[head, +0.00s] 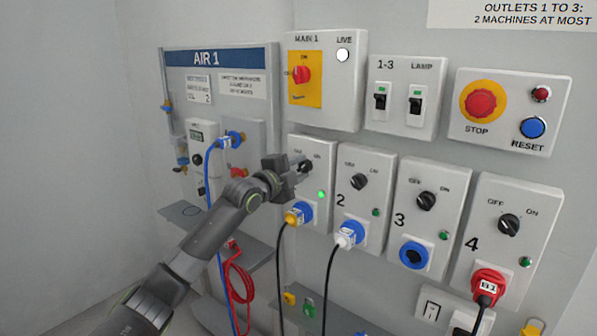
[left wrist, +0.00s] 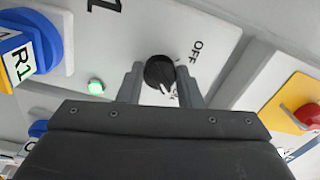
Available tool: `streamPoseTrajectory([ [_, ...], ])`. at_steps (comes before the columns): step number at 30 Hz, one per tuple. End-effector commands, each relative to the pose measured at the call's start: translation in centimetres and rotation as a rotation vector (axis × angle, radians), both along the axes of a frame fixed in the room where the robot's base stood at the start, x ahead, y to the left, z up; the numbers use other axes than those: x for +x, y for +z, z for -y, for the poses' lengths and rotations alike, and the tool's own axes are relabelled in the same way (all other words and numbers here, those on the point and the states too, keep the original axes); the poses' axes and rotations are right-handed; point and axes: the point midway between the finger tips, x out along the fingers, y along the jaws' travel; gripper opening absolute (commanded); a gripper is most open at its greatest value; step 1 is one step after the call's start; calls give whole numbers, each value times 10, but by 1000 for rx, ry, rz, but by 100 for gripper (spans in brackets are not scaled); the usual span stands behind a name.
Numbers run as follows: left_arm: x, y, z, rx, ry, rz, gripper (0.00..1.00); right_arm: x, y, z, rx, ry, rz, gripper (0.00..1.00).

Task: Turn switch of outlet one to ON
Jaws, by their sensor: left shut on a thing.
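Outlet one is a light box (head: 321,208) on the wall, with OFF and ON printed above its black rotary switch (head: 306,166). Its green lamp (head: 321,194) is lit, and it glows in the left wrist view too (left wrist: 96,87). My left gripper (head: 300,168) is at this switch and partly hides it. In the left wrist view the two fingers (left wrist: 160,88) are shut on the black knob (left wrist: 159,71), one on each side. OFF is readable beside it; the ON mark and the knob's exact pointing are not clear there. My right gripper is not in view.
A yellow plug (head: 297,215) sits in outlet one's blue socket, with a black cable hanging. Outlets two (head: 352,207), three (head: 409,222) and four (head: 462,250) stand to the right. Above are the MAIN 1 box (head: 333,108) and the red STOP button (head: 481,102). The AIR 1 panel (head: 219,57) is left.

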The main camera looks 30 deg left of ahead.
Motion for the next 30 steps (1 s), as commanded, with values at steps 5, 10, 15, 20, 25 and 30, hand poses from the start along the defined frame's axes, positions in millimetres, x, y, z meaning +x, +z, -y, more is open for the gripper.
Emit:
streamPoseTrajectory([
  [5,0,-1,0,12,0,-2,9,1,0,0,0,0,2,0],
  [10,0,-2,0,13,0,-2,9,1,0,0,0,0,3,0],
  [15,0,-2,0,13,0,-2,36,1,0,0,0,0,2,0],
  [20,0,-1,0,12,1,-1,54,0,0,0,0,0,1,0],
  [25,0,-1,0,12,0,0,54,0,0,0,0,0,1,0],
  [30,-3,0,-1,13,1,0,54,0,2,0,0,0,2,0],
])
